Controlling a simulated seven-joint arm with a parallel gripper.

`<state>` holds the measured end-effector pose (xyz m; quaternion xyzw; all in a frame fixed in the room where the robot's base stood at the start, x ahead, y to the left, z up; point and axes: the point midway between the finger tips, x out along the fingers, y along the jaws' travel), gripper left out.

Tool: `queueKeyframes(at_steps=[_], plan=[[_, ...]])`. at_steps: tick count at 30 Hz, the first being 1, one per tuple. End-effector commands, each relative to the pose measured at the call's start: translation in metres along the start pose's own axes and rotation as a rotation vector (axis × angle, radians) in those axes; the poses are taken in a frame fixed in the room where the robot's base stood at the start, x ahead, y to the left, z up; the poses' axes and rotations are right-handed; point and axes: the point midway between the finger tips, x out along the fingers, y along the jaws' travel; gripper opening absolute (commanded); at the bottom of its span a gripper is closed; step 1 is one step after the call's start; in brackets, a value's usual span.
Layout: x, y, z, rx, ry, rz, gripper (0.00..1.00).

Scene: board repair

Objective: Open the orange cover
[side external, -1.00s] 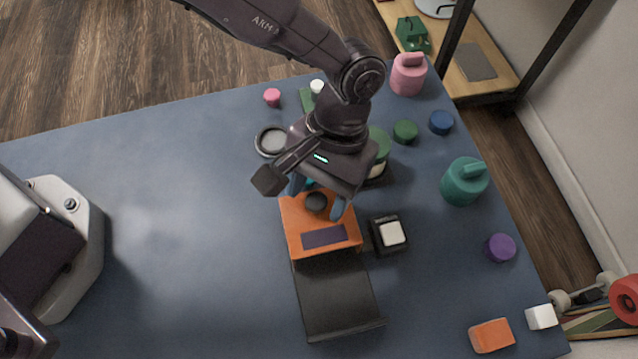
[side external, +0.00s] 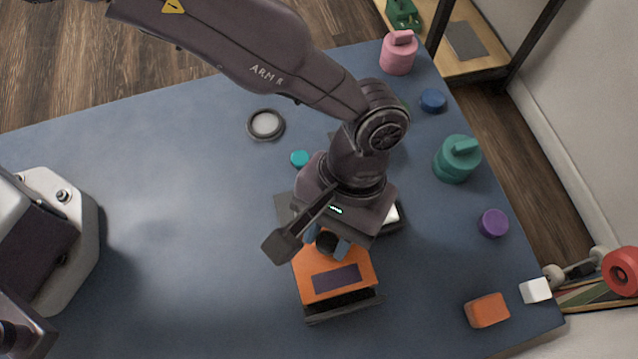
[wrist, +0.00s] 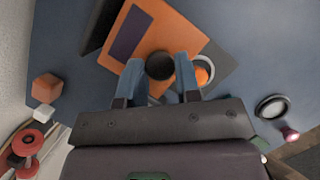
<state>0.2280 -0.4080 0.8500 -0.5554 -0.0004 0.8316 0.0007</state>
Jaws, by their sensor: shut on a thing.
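The orange cover (side external: 360,270) has a dark rectangular window (side external: 335,279) and a round black knob (side external: 326,243). It sits on a dark flat base (side external: 345,313), over its near end. Bare base shows behind the cover at upper left. My gripper (side external: 327,243) is above the knob with its blue fingers on either side. In the wrist view the knob (wrist: 160,66) is between the fingertips of my gripper (wrist: 159,75), and the orange cover (wrist: 184,30) extends up the picture. A round orange thing (wrist: 204,73) shows beside the right finger, partly hidden by it.
A dark block with a white top (side external: 391,214) stands close right of my gripper, partly hidden. A teal cap (side external: 299,158) and a grey-rimmed dish (side external: 265,124) lie behind. An orange block (side external: 487,310) is at front right. The table's left middle is clear.

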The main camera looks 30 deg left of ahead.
Motion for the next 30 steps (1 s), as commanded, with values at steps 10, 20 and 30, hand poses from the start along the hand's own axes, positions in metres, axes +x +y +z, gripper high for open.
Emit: queueKeyframes(at_steps=[10, 20, 30], plan=[[0.001, 0.006, 0.004, 0.001, 0.002, 0.005, 0.00], [0.001, 0.005, 0.004, 0.000, 0.001, 0.003, 0.57], [-0.030, 0.005, 0.004, 0.000, 0.004, 0.007, 0.57]])
